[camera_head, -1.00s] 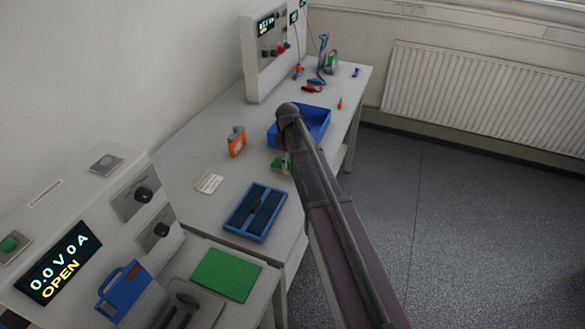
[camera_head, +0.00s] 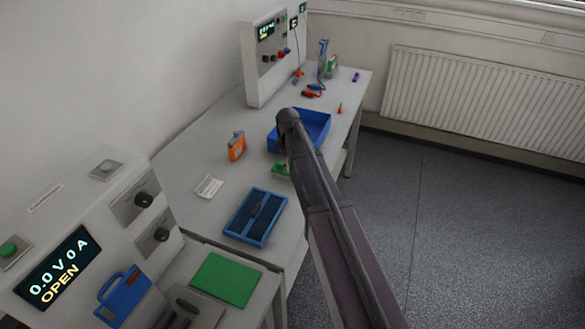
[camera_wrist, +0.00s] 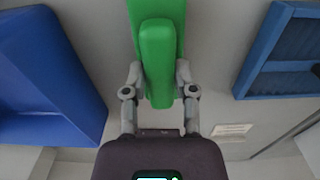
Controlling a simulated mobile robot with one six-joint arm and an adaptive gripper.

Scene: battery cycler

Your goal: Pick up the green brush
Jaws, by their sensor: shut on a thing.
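The green brush (camera_head: 280,169) shows in the head view on the grey bench, just below the end of my arm and partly hidden by it. In the wrist view the green brush (camera_wrist: 160,60) lies between the two fingers of my gripper (camera_wrist: 160,75). The fingers press on its sides, so my gripper is shut on it. In the head view my fingers are hidden behind my arm. I cannot tell whether the brush touches the bench.
A blue tray (camera_head: 316,122) stands behind the brush, and a blue divided box (camera_head: 246,236) is in front. An orange item (camera_head: 236,147) and a pale card (camera_head: 209,187) lie to the left. A green mat (camera_head: 225,280) is nearer. Open floor is at right.

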